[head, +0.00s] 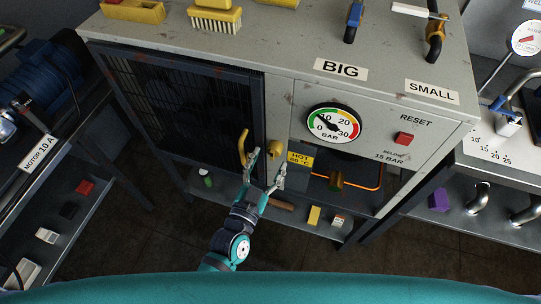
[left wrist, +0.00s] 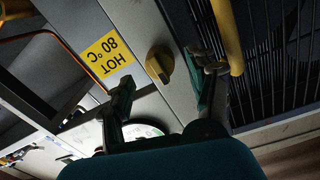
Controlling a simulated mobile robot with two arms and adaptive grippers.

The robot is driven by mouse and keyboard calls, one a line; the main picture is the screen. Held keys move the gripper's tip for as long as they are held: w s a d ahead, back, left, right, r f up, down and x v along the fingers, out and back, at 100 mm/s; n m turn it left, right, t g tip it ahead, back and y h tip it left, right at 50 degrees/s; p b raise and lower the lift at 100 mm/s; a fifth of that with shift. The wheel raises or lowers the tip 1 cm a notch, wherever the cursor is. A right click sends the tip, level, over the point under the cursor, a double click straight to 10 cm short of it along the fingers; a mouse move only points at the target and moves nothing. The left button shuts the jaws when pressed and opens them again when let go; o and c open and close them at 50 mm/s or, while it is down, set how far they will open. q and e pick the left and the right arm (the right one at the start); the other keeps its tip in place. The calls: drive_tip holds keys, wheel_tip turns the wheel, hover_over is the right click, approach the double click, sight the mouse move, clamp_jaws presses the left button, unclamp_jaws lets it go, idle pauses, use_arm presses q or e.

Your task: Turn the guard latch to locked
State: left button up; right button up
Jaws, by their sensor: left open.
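The guard latch (head: 275,148) is a small yellow knob on the cabinet frame, just right of the mesh guard door (head: 180,105). It also shows in the left wrist view (left wrist: 161,66), its grip bar slightly tilted there. My left gripper (head: 267,167) is open just below the latch in the head view. In the left wrist view the latch lies between the lines of the two fingers (left wrist: 165,82), and I see no clear contact. The right finger is close to the yellow door handle (head: 243,147); I cannot tell if they touch. My right gripper is not in view.
A yellow "HOT 80 °C" label (head: 300,158) is beside the latch. A gauge (head: 333,123) and a red reset button (head: 403,138) are to the right. A lower shelf (head: 270,213) holds small items.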

use_arm(q)
drive_tip(key=shift+x, duration=1.05)
drive_tip(key=c, duration=1.2)
drive_tip(key=shift+o, duration=0.2)
